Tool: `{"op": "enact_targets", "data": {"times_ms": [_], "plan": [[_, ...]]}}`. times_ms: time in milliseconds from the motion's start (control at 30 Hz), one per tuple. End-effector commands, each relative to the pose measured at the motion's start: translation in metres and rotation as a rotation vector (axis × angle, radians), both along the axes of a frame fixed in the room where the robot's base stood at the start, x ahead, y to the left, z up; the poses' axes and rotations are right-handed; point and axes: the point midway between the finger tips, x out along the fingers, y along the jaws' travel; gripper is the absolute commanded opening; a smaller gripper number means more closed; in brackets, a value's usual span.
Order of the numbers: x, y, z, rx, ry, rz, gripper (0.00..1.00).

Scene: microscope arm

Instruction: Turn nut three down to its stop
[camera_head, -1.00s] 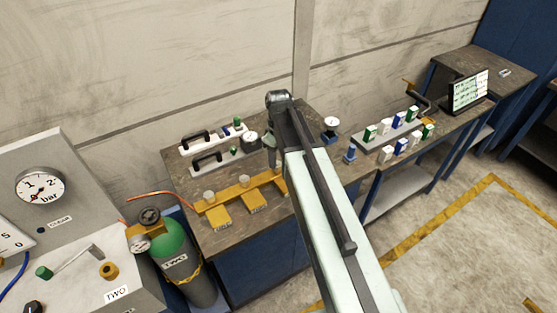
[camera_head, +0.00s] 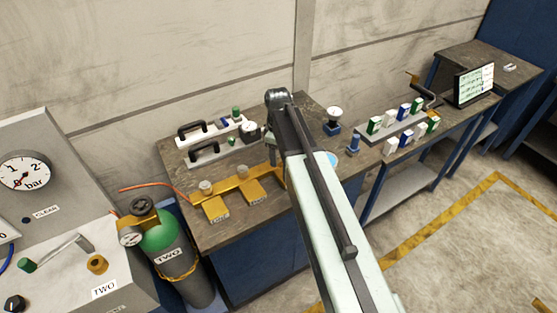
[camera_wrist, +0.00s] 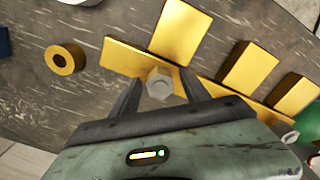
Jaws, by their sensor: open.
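A yellow rail (camera_head: 232,184) with flat label plates lies along the front of the bench. In the head view a pale nut (camera_head: 206,187) stands on its left part and another (camera_head: 242,171) further right. My arm hides the rail's right end. In the wrist view a grey hex nut (camera_wrist: 158,84) sits on the rail (camera_wrist: 128,58), at its end by one yellow plate (camera_wrist: 181,32). My gripper (camera_wrist: 158,92) is open, its dark fingers on either side of this nut and apparently clear of it. Whether the fingertips reach its height, I cannot tell.
A brass ring (camera_wrist: 65,58) lies on the bench beside the rail end. Panels with black handles (camera_head: 205,152) stand behind the rail. A green-topped cylinder (camera_head: 170,245) stands at the left.

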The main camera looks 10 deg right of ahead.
Motion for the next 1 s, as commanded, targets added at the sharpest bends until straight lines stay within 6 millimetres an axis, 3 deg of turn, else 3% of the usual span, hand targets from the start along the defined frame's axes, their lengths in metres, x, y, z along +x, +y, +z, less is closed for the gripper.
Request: {"op": "enact_targets", "data": {"times_ms": [167, 367, 700, 1000], "plan": [[-0.0001, -0.0003, 0.0016, 0.000, 0.000, -0.001, 0.55], [0.0000, -0.0006, 0.0016, 0.000, 0.000, -0.001, 0.00], [-0.0002, -0.0010, 0.0016, 0.000, 0.000, -0.042, 0.00], [-0.0004, -0.0011, 0.0015, 0.000, 0.000, -0.236, 0.00]]}}
